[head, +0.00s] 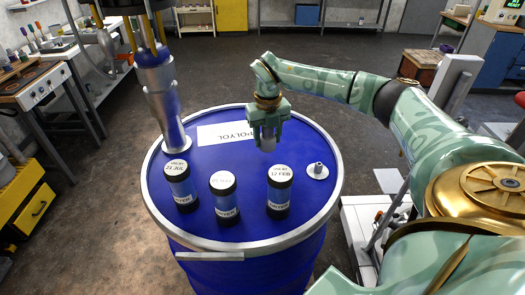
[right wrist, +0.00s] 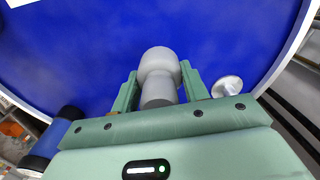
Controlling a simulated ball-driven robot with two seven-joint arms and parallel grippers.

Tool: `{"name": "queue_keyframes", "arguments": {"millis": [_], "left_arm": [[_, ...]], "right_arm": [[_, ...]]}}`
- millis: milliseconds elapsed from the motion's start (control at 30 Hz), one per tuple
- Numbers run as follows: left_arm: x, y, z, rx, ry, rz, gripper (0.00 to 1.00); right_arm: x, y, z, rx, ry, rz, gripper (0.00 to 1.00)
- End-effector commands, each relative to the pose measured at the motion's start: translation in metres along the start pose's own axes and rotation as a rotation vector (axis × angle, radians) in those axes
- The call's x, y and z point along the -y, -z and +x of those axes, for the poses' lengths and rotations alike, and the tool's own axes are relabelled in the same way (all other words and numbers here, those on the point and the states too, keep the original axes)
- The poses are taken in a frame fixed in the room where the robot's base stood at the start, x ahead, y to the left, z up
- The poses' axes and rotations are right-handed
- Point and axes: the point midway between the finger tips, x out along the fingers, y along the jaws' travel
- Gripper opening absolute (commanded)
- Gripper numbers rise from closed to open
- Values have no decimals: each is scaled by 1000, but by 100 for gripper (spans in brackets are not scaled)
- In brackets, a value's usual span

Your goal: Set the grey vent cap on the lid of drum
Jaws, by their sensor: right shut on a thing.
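The grey vent cap (head: 268,144) is between the fingers of my right gripper (head: 268,132), which is shut on it over the back right part of the lid. In the right wrist view the cap (right wrist: 160,62) shows as a grey rounded piece between the two green fingers. I cannot tell whether the cap touches the lid. The blue drum (head: 250,262) stands upright, with a blue lid (head: 240,165) inside a silver rim. My left gripper is not in view.
A metal pump tube (head: 165,100) rises at the lid's back left. A POLYOL label (head: 228,134) lies behind.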

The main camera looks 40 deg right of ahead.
Motion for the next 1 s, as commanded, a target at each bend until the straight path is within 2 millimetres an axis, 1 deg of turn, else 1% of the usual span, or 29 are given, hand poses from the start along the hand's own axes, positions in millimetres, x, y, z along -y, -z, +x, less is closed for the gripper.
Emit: {"name": "queue_keyframes", "arguments": {"millis": [133, 300, 667, 700, 733, 767, 1000], "left_arm": [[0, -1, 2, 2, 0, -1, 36], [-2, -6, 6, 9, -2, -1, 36], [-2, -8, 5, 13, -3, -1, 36], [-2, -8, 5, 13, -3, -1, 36], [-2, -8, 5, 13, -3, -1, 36], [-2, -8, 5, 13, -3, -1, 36], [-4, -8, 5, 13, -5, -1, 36]], "right_arm": [[0, 0, 15, -1, 0, -1, 22], [-1, 0, 41, -1, 0, -2, 22], [0, 0, 45, 0, 0, -1, 22], [0, 0, 44, 1, 0, -1, 53], [0, 0, 44, 1, 0, -1, 61], [0, 0, 44, 1, 0, -1, 66], [0, 0, 44, 1, 0, -2, 66]]}}
